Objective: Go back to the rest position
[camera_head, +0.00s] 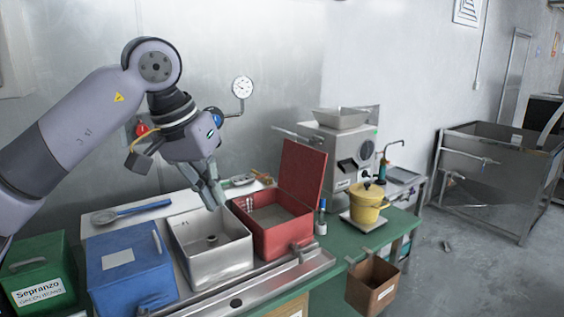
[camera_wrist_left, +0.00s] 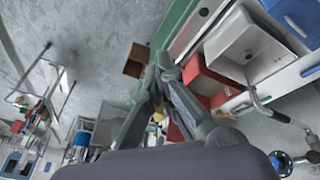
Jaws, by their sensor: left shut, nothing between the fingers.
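My left gripper (camera_head: 212,194) is shut and empty in the head view. Its fingers point down, above the back right part of the white metal box (camera_head: 217,262). In the left wrist view the closed fingertips (camera_wrist_left: 160,62) show in the middle, with the red box (camera_wrist_left: 205,82) partly hidden behind them. The white box (camera_wrist_left: 247,48) is to their right in that view. My left arm comes in from the left edge of the head view, raised and bent at the elbow. My right gripper does not show in either view.
A blue box (camera_head: 130,274) and a green box (camera_head: 38,270) stand at the left. The red box (camera_head: 268,217) has its lid up. The grinder machine (camera_head: 345,150) and a yellow pot (camera_head: 366,203) stand further right. A brown bin (camera_head: 371,285) hangs at the table's front.

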